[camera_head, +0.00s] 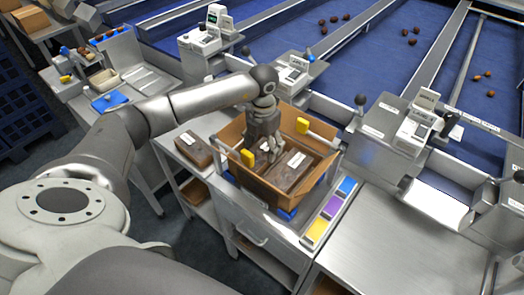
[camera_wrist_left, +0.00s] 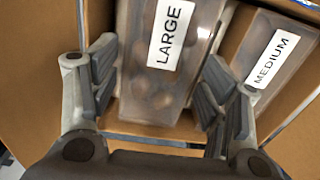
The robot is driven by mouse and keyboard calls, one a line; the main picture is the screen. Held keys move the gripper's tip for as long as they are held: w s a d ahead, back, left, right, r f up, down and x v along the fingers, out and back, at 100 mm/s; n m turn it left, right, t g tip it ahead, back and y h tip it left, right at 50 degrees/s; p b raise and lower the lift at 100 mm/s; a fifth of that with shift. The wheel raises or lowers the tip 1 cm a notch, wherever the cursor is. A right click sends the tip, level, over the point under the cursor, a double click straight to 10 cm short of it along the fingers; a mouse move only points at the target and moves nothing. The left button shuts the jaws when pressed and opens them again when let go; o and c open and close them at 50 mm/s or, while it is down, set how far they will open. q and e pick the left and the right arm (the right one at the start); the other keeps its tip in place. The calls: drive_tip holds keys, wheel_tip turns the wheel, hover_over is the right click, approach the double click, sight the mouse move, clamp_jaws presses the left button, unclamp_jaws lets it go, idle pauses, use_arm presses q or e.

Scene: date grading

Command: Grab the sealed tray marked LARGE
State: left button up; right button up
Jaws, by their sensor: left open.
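The sealed tray marked LARGE (camera_wrist_left: 150,92) is a clear lidded tray with brown dates inside and a white label. In the left wrist view it lies between the fingers of my left gripper (camera_wrist_left: 160,75). The fingers are open, one on each side; I cannot tell whether they touch it. A second tray marked MEDIUM (camera_wrist_left: 262,85) lies to its right. In the head view my left gripper (camera_head: 268,152) points down into an open cardboard box (camera_head: 233,132) and partly hides the trays. Their labels are too small to read there. My right gripper is not seen.
Yellow, purple and blue blocks (camera_head: 332,205) sit at right. Blue conveyor lanes (camera_head: 380,45) run behind. The right bench (camera_head: 390,245) is clear.

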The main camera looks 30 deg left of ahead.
use_arm(q)
drive_tip(key=shift+f, duration=0.9)
drive_tip(key=shift+c, duration=0.3)
drive_tip(key=c, duration=0.7)
drive_tip(key=shift+r, duration=0.1)
